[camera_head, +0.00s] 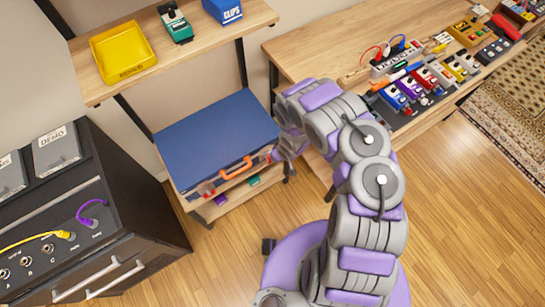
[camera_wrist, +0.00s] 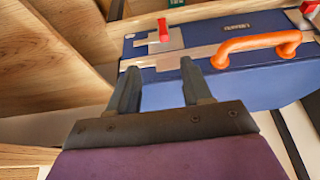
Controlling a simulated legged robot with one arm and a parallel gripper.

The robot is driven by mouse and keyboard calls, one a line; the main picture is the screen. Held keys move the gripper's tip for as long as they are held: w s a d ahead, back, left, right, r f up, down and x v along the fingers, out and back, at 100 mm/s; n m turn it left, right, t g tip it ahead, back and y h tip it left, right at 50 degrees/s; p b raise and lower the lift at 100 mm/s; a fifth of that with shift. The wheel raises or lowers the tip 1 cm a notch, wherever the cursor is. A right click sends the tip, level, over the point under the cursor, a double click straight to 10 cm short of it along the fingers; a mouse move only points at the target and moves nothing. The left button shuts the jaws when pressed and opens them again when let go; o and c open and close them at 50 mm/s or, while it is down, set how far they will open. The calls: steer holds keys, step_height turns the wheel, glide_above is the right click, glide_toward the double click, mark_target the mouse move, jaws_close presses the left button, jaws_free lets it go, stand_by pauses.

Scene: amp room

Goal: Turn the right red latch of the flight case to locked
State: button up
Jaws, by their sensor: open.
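The blue flight case (camera_head: 217,135) lies on the lower shelf, with an orange handle (camera_head: 236,168) on its front. In the wrist view the case front (camera_wrist: 275,88) is close ahead, with the handle (camera_wrist: 258,42) at right. The right red latch (camera_wrist: 163,30) appears at left there, on a metal plate just beyond my fingertips. The other red latch (camera_wrist: 308,8) is at the far right edge. In the head view my arm mostly hides the case's right end.
A wooden workbench (camera_head: 325,50) with several pedals stands right of the case. A black amp cabinet (camera_head: 150,215) stands at left. The upper shelf (camera_head: 180,55) holds a yellow tray (camera_head: 122,52). Small items lie below the case. Floor (camera_head: 215,275) in front is clear.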

mark_target(269, 158)
steer(key=b+x, duration=0.2)
steer(key=x, duration=0.4)
steer(key=b+x, duration=0.2)
steer(key=x, duration=0.3)
steer(key=a+b+x, duration=0.1)
steer(key=x, duration=0.5)
steer(key=shift+a+f+b, duration=0.1)
steer(key=shift+f+b, duration=0.15)
steer(key=shift+b, duration=0.15)
steer(key=shift+d, duration=0.3)
steer(key=shift+a, duration=0.25)
steer(key=c, duration=0.6)
steer(key=shift+d+f, duration=0.1)
jaws_close()
